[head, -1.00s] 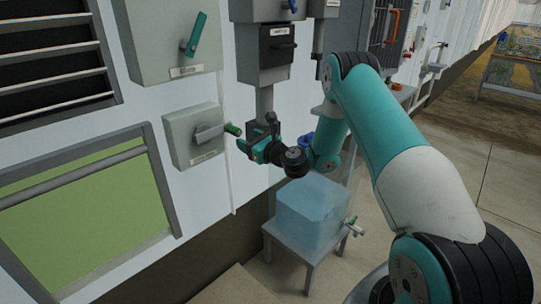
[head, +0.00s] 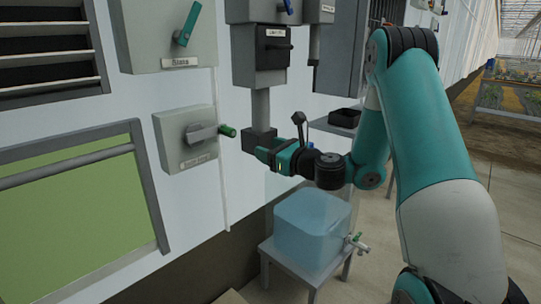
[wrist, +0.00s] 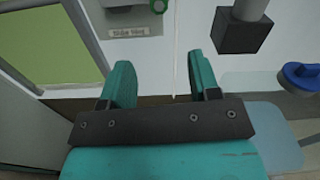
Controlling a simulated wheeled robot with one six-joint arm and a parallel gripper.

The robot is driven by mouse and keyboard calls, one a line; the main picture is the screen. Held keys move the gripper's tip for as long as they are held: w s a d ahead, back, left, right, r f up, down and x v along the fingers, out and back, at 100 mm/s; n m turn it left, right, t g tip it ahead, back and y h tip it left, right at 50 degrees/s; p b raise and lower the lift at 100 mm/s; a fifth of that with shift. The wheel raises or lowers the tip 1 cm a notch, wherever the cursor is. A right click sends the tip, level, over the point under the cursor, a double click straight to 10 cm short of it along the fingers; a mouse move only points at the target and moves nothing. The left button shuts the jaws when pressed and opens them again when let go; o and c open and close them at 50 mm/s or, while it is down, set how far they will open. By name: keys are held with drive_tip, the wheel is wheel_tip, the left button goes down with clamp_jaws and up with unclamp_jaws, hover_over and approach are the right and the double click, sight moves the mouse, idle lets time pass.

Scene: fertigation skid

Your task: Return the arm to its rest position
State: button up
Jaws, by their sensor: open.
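My gripper (head: 262,156) is teal and black and hangs in front of the white wall in the head view. It is to the right of the lower grey box (head: 187,143) with the green-tipped handle (head: 227,131), apart from it. In the wrist view my gripper (wrist: 157,85) shows its two teal fingers spread apart with nothing between them. The label and green tip of the grey box (wrist: 139,31) show at the top of that view. My arm is bent, with its upper links rising at the right of the head view.
A translucent blue tank (head: 311,226) with a tap stands on a small grey table (head: 303,268) below my gripper. A grey post with a dark block (head: 259,140) is close behind the gripper. A blue valve handle (wrist: 303,76) shows in the wrist view.

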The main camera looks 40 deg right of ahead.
idle(0.4)
drive_tip(key=s+a+r+n+g+y, duration=0.2)
drive_tip(key=s+a+n+g+y, duration=0.15)
drive_tip(key=a+n, duration=0.55)
drive_tip(key=s+a+r+n+g+y, duration=0.15)
drive_tip(key=a+n+g+y, duration=0.25)
drive_tip(key=a+n, duration=0.5)
drive_tip(key=s+a+f+n+g+h, duration=0.1)
drive_tip(key=s+a+n+g+h, duration=0.1)
drive_tip(key=s+a+n+g, duration=0.45)
drive_tip(key=s+a+f+n+g+h, duration=0.1)
drive_tip(key=s+a+n+g, duration=0.15)
drive_tip(key=s+n, duration=0.8)
drive_tip(key=s+d+n+g+h, duration=0.15)
drive_tip(key=s+n+h, duration=0.3)
drive_tip(key=s, duration=0.45)
wheel_tip(320, 180, up, 16)
drive_tip(key=p, duration=1.5)
drive_tip(key=shift+d+y+p, duration=0.4)
drive_tip(key=shift+d, duration=0.05)
